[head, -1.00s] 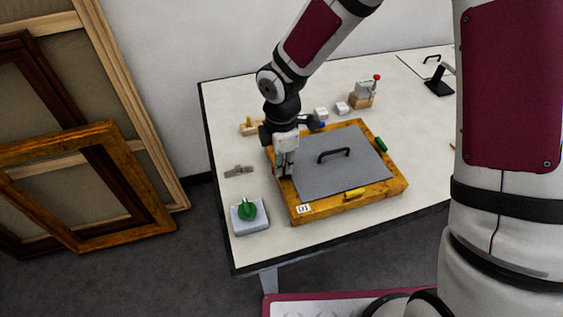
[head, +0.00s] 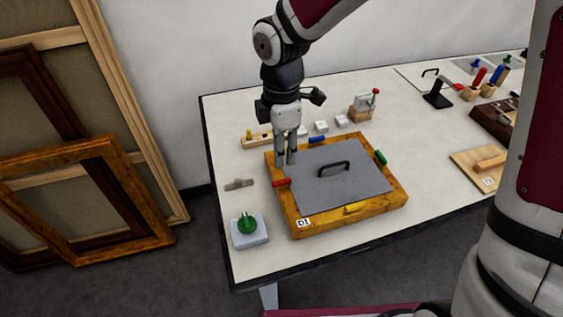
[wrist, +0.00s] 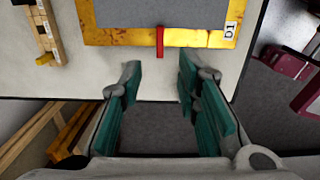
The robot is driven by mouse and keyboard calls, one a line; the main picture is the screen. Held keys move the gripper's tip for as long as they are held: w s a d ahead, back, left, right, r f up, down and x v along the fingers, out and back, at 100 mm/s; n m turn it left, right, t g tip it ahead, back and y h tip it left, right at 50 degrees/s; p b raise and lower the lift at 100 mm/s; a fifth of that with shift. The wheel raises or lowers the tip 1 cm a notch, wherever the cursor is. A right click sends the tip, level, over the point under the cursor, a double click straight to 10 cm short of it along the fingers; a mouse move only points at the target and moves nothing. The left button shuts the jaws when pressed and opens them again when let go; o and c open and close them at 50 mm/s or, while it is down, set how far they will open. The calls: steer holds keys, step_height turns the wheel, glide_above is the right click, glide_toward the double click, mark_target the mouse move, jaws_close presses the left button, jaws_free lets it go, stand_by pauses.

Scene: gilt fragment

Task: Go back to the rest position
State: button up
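My gripper (head: 286,162) is open and empty, pointing down above the left edge of a gilt frame (head: 292,218). In the wrist view the two fingers (wrist: 160,72) stand apart with nothing between them. The frame lies flat on the table with a grey panel (head: 335,195) and a black handle (head: 334,169) on it. A red clip (head: 281,183) sits on the frame's left side, just below the fingertips in the head view. It also shows in the wrist view (wrist: 160,42), apart from the fingers.
A blue clip (head: 318,139), green clip (head: 380,157) and yellow clip (head: 356,208) sit on the other sides. A green-knobbed block (head: 249,232) and a grey piece (head: 239,184) lie left. A wooden rack (head: 258,141) stands behind. Large picture frames (head: 130,190) lean at the wall.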

steer(key=shift+r, duration=1)
steer(key=s+d+r+m+t+h, duration=0.1)
steer(key=s+d+r+m, duration=0.2)
steer(key=d+r+m, duration=0.25)
steer(key=s+d+r+m+t, duration=0.1)
steer(key=s+d+r+m, duration=0.25)
steer(key=d+r, duration=0.2)
steer(key=s+d+r+m+t+y, duration=0.1)
steer(key=s+d+r+m+t, duration=0.2)
steer(key=s+m, duration=0.8)
steer(key=d+r+m, duration=0.1)
steer(key=d+r, duration=0.1)
steer(key=d, duration=0.2)
steer(key=shift+s, duration=0.25)
steer(key=shift+d, duration=0.1)
